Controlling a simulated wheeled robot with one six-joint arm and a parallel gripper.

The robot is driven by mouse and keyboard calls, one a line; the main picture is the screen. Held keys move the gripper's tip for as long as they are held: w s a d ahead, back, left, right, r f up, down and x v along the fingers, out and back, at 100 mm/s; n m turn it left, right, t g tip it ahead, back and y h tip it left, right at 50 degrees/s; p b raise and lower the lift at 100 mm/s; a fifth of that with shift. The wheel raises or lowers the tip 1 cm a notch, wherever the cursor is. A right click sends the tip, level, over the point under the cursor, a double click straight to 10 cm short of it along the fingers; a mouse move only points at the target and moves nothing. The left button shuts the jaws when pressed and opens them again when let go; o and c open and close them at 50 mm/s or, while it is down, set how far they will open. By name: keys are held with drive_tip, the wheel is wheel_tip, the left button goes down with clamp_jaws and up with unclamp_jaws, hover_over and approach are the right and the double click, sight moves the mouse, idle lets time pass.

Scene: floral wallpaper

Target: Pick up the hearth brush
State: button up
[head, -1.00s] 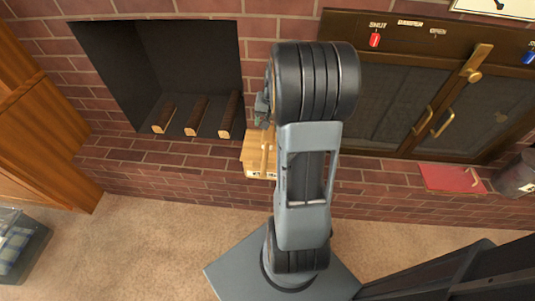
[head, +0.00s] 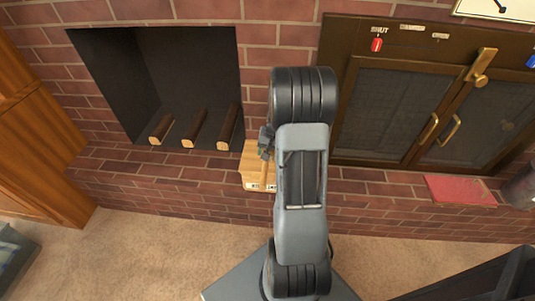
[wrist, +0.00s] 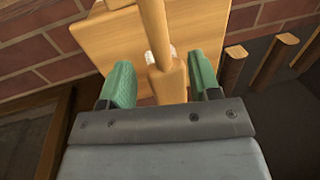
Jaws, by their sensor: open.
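The hearth brush appears as a pale wooden handle (wrist: 155,35) in the wrist view, with a small white patch partly hidden behind it. In the head view its handle (head: 265,173) shows beside my arm, in front of a light wooden box. My gripper (wrist: 158,82) has two green fingers, spread apart, one on each side of the handle's near end. I see gaps between handle and fingers. In the head view my gripper (head: 265,141) is small and partly hidden by my wrist, just above the handle.
The light wooden box (head: 249,158) sits on the brick ledge (head: 150,172). Several logs (head: 194,128) lie in the open dark fireplace at left. A glass-doored firebox (head: 395,110) and a red flat object (head: 458,190) are at right. Carpet (head: 130,245) lies in front.

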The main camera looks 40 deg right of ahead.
drive_tip(key=f, duration=0.1)
drive_tip(key=f+b, duration=0.1)
drive_tip(key=f, duration=0.1)
drive_tip(key=w+f, duration=0.1)
drive_tip(key=shift+a+f+b, duration=0.3)
drive_tip(key=shift+f+b, duration=0.05)
drive_tip(key=shift+b, duration=0.05)
drive_tip(key=shift+r, duration=0.1)
clamp_jaws()
drive_tip(key=shift+r+p, duration=0.3)
drive_tip(key=shift+r, duration=0.35)
wheel_tip(320, 180, up, 3)
drive_tip(key=shift+s+f+p, duration=0.15)
drive_tip(key=shift+f+p, duration=0.05)
drive_tip(key=shift+p, duration=0.3)
drive_tip(key=s+r, duration=0.1)
drive_tip(key=s+a+r+p, duration=0.1)
drive_tip(key=r, duration=0.1)
drive_tip(key=s+a+r+p, duration=0.1)
drive_tip(key=r, duration=0.1)
drive_tip(key=shift+s, duration=0.35)
drive_tip(key=s+a+r+p, duration=0.2)
drive_tip(key=s+a+r, duration=0.2)
drive_tip(key=s, duration=0.4)
drive_tip(key=shift+s+a, duration=0.15)
drive_tip(key=shift+s, duration=0.15)
